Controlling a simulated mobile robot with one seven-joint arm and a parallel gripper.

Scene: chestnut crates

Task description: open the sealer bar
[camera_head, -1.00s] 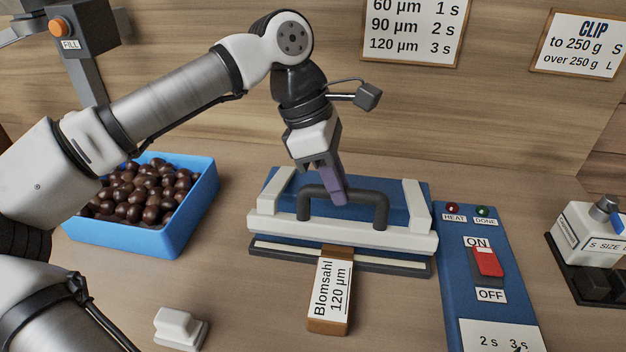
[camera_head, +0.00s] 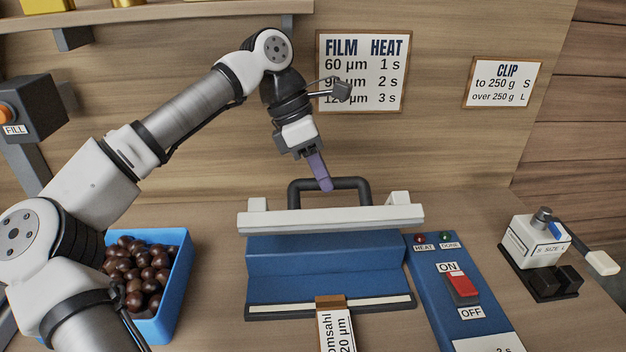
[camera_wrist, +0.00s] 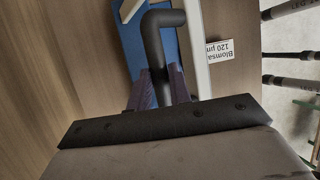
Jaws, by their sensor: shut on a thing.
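The sealer bar (camera_head: 340,219) is a white bar with a dark handle (camera_head: 362,190). In the head view it is raised at the back of the blue sealer body (camera_head: 322,262). The lower sealing strip (camera_head: 280,311) lies uncovered at the front. My gripper (camera_head: 322,182) has purple fingers and is shut on the handle. The wrist view shows the fingers (camera_wrist: 157,88) around the dark handle (camera_wrist: 160,45). A labelled film packet (camera_head: 337,325), partly cut off by the frame, lies at the front strip.
A blue crate (camera_head: 178,290) of chestnuts stands at the left. The blue heat panel (camera_head: 430,290) with a red switch (camera_head: 461,285) is beside the sealer at the right. A clip device (camera_head: 535,245) stands at far right. A wooden wall with signs is behind.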

